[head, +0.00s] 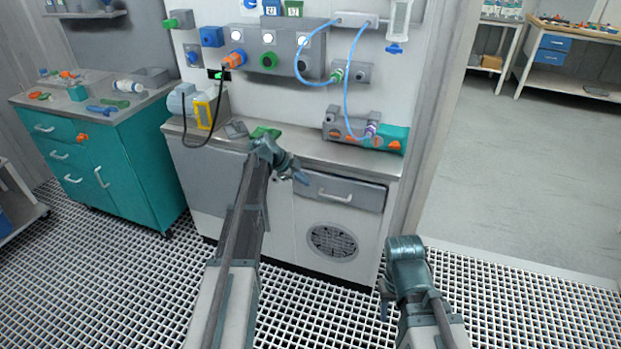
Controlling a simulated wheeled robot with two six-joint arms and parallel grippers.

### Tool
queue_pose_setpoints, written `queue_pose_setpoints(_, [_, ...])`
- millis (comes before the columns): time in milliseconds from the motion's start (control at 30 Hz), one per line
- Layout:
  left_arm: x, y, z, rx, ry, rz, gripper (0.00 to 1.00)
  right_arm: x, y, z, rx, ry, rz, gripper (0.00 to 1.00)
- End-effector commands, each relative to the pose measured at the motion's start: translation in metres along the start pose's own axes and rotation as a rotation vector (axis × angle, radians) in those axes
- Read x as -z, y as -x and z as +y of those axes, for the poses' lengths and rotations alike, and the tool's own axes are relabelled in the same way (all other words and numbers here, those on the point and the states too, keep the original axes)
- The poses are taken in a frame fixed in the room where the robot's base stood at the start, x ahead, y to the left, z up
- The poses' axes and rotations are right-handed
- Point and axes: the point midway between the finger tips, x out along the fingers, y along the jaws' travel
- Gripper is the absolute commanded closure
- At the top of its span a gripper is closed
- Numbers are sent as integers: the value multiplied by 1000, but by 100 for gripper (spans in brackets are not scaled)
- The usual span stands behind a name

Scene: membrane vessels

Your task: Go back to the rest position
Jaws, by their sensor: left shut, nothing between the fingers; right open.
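My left gripper (301,177) is at the front edge of the grey counter (300,148), in front of the drawer with the white handle. It is shut and holds nothing. My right gripper (384,306) hangs low over the grated floor, to the right of the cabinet's vent. It is open and empty, and its fingers are small in the picture. Both arms reach forward from the bottom of the head view.
A panel with a valve block (285,54) and blue tubing (347,88) stands behind the counter. A grey and teal block (389,139) sits on its right end. A teal drawer cabinet (125,160) stands left. Open floor (520,170) lies right.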

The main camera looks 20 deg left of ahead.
Motion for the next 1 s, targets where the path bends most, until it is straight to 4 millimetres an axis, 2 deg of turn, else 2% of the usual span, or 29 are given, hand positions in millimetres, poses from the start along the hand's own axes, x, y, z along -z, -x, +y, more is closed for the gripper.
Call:
queue_pose_setpoints(33, [3, 15, -2, 0, 2, 0, 100, -1, 14, 1, 0, 0, 0, 50])
queue_pose_setpoints(200, [1, 28, 0, 0, 2, 0, 100, -1, 23, 2, 0, 0, 0, 50])
queue_pose_setpoints(467, [0, 28, 0, 0, 1, 0, 100, -1, 22, 2, 0, 0, 0, 50])
queue_pose_setpoints(567, [9, 25, 9, -16, 19, -3, 100, -1, 22, 2, 0, 0, 0, 50])
queue_pose_setpoints(667, [39, 17, 37, -71, 91, -20, 100, -1, 22, 2, 0, 0, 0, 50])
queue_pose_setpoints(767, [82, 7, 86, -157, 222, -73, 100, -1, 22, 2, 0, 0, 0, 50])
queue_pose_setpoints(800, [99, 5, 108, -191, 285, -107, 100, -1, 22, 2, 0, 0, 0, 50])
queue_pose_setpoints(900, [136, 3, 163, -255, 440, -209, 100, -1, 22, 2, 0, 0, 0, 50])
queue_pose_setpoints(1000, [164, 8, 216, -285, 590, -331, 100, -1, 22, 2, 0, 0, 0, 50])
